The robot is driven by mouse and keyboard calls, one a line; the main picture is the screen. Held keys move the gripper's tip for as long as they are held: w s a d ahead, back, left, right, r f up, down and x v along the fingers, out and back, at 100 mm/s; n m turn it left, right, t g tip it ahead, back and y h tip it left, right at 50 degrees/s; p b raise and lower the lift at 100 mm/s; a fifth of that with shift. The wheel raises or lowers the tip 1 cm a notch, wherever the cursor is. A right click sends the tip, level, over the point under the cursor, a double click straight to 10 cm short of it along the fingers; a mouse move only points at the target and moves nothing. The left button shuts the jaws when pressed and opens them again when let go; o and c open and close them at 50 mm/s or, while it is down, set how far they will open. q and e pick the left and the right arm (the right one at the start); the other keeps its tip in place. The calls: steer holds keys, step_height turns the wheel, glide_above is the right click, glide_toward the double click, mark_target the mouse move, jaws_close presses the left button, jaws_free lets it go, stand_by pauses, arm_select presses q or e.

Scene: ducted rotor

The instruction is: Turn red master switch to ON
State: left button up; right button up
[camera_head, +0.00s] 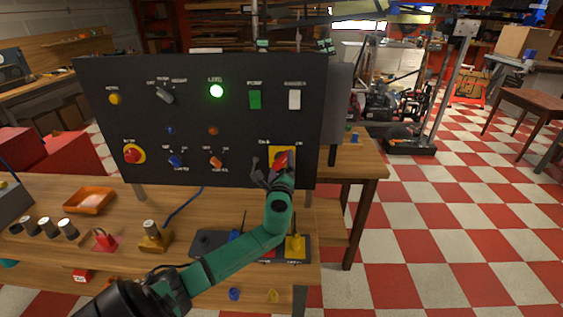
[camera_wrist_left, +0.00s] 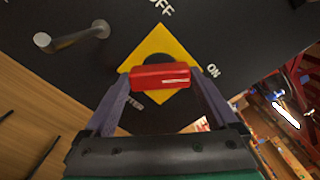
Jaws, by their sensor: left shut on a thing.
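The red master switch (camera_head: 281,158) sits on a yellow plate (camera_head: 274,149) at the lower right of the black control panel. In the left wrist view the switch's red handle (camera_wrist_left: 160,77) lies across a yellow diamond plate (camera_wrist_left: 158,42), with "OFF" printed above it and "ON" to its right. The handle's right end points roughly toward "ON". My left gripper (camera_wrist_left: 160,83) is shut on the red handle, one finger at each end. In the head view my left gripper (camera_head: 272,168) partly hides the switch. My right gripper is not in view.
A metal lever (camera_wrist_left: 72,37) sticks out beside the plate.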

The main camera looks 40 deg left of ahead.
arm_select(q)
steer(key=shift+f+m, duration=0.15)
steer(key=shift+m, duration=0.45)
steer(key=o, duration=1)
steer(key=shift+s+d, duration=0.1)
steer(key=b+v, duration=0.2)
steer(key=v, duration=1.2)
steer(key=shift+s+d, duration=0.15)
